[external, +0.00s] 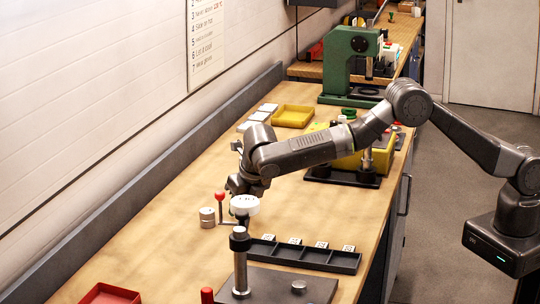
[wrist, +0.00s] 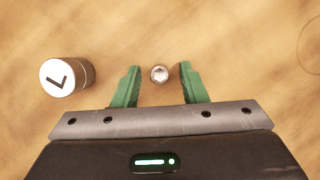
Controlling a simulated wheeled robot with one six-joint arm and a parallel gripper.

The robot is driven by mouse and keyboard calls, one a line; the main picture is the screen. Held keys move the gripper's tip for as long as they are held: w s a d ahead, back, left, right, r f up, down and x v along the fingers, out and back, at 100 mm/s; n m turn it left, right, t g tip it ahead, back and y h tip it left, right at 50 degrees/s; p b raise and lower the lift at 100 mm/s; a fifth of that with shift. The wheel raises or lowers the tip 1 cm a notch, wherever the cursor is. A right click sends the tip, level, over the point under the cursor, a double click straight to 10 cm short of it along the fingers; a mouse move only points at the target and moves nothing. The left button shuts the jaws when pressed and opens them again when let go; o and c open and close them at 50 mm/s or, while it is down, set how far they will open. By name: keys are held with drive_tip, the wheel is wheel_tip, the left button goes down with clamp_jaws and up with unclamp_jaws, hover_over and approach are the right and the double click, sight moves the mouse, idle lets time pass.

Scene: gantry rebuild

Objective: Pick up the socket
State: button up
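The socket (wrist: 159,74) shows in the wrist view as a small round metal piece with a bright, six-sided-looking centre, seen from above on the wooden bench. My gripper (wrist: 159,82) is open, with one green finger to the left of the socket and one to the right. A gap shows on both sides, so neither finger touches it. How far the fingertips are above the bench is hard to tell. In the external view, my gripper (external: 242,187) points down over the bench. Its fingertips and the socket are hidden there behind a white round head.
A metal cylinder with a dark mark (wrist: 67,77) stands left of my gripper. In the external view, the white round head (external: 245,204) and a red-knobbed lever (external: 220,197) are close by. A black divided tray (external: 300,257) lies nearer the camera.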

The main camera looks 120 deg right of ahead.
clamp_jaws()
drive_tip(key=shift+r, duration=0.1)
